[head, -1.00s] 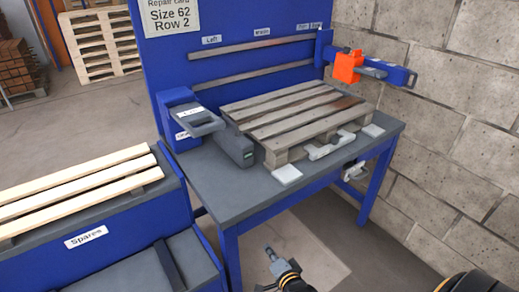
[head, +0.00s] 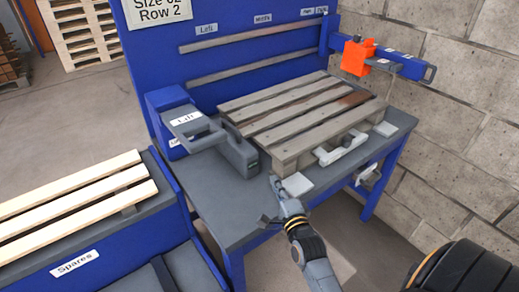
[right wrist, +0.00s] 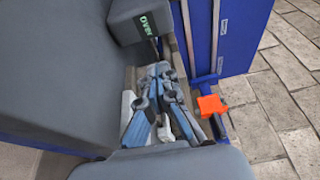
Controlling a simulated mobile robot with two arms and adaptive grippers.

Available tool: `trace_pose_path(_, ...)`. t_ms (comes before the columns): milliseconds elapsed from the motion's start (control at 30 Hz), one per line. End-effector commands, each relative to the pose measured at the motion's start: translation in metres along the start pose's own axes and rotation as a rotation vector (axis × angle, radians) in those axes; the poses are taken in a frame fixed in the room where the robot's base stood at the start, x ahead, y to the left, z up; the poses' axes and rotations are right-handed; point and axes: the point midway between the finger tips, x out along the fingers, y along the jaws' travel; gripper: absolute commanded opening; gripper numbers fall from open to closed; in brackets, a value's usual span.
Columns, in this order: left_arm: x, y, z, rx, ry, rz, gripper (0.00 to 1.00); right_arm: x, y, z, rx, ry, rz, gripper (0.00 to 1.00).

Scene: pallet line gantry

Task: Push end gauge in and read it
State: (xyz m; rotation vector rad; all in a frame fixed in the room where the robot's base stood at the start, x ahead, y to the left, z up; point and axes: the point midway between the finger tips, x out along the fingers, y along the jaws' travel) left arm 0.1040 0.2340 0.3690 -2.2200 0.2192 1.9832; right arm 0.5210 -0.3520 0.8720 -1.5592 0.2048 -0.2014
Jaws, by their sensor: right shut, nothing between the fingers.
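A dark grey block with a small green display (head: 238,154) stands at the left front end of the worn pallet (head: 300,117) on the bench; it looks like the end gauge. In the right wrist view the block (right wrist: 138,20) shows at the top, and its green display reads "OVER". My right gripper (head: 276,187) is shut and empty, near the bench's front edge, in front of the block and beside the white pad. Its closed fingers (right wrist: 160,90) show in the right wrist view. My left gripper is not in view.
An orange block (head: 357,57) hangs on a blue arm. Spare slats (head: 80,198) lie left; a block wall is right.

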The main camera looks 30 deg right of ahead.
Motion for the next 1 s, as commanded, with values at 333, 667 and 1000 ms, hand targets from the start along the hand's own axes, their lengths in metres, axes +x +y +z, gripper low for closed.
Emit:
trace_pose_path(333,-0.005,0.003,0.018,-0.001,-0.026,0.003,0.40,0.034,-0.002,0.000,-0.002,-0.001,-0.001,0.00)
trace_pose_path(667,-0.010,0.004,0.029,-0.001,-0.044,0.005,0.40,0.088,0.000,0.000,-0.001,-0.001,0.000,0.00)
trace_pose_path(1000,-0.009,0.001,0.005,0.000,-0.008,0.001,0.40,0.100,0.001,0.000,-0.003,0.000,0.002,0.00)
